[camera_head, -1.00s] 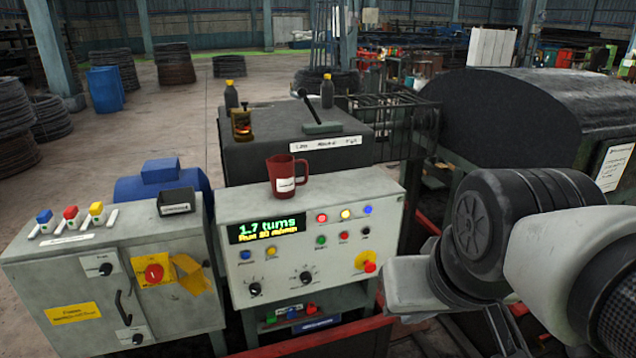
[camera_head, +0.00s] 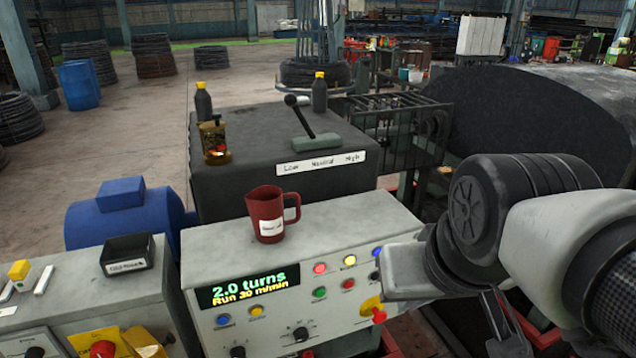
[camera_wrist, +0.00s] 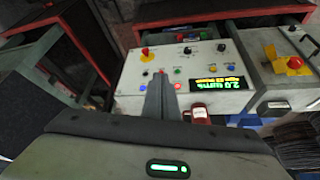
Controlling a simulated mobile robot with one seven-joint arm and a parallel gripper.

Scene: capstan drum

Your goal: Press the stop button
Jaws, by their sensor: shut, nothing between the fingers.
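The control panel (camera_head: 300,257) has a lit display (camera_head: 241,285) reading "2.0 turns, Run 30 m/min". On its face are a red button (camera_head: 348,284) beside a green one (camera_head: 320,292), and a red mushroom button (camera_head: 378,315) on a yellow base. Which is labelled stop cannot be read. The panel appears upside down in the wrist view, with the red mushroom button (camera_wrist: 145,51) above the fingers. My gripper (camera_wrist: 159,80) is shut and empty, pointing toward the panel and hiding part of its face. In the head view my arm covers the panel's right edge.
A red mug (camera_head: 266,214) stands on the panel's top. Behind is a dark housing (camera_head: 240,185) with a lever (camera_head: 300,118), bottles and a tin. A cabinet to the left carries another red button (camera_head: 103,349) on yellow and a black tray (camera_head: 127,256). A railing stands behind right.

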